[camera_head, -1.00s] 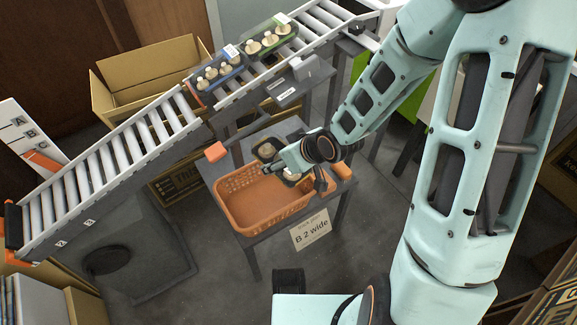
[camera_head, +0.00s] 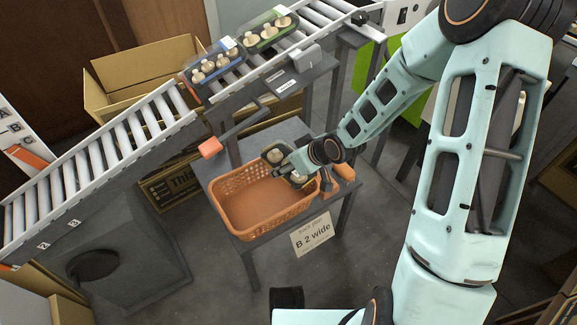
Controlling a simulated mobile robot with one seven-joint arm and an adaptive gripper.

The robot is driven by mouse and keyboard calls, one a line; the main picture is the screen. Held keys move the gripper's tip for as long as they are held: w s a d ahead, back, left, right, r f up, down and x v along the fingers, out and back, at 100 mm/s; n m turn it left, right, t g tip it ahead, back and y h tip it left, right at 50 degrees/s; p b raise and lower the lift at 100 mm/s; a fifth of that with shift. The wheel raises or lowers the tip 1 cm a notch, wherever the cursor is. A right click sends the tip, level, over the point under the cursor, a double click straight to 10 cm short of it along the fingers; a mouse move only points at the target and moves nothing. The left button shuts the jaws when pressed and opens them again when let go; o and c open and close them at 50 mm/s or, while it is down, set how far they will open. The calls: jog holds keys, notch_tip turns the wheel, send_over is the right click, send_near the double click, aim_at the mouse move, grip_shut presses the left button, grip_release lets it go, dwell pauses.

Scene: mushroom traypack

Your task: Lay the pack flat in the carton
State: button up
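A dark tray pack of pale mushrooms (camera_head: 273,154) is at the right end of an orange slatted carton-like crate (camera_head: 232,224). My gripper (camera_head: 284,167) reaches in from the right and lies across the pack's middle, so the pack shows on both sides of it. It appears shut on the pack, though the fingertips are small and partly hidden. The pack is over the crate's right rear part; whether it touches the floor of the crate I cannot tell. The rest of the crate's floor is bare.
The crate stands on a grey table (camera_head: 238,160) with a "B 2 wide" sign (camera_head: 312,234). Behind is a roller conveyor (camera_head: 318,22) with a blue pack (camera_head: 213,66) and a green pack (camera_head: 268,32). An open cardboard box (camera_head: 135,72) stands back left.

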jog(key=shift+r, duration=0.1)
jog(key=shift+f+b, duration=0.5)
jog(key=shift+f, duration=0.15)
jog(key=o, duration=1.2)
jog(key=shift+c, duration=0.2)
jog(key=shift+r, duration=0.15)
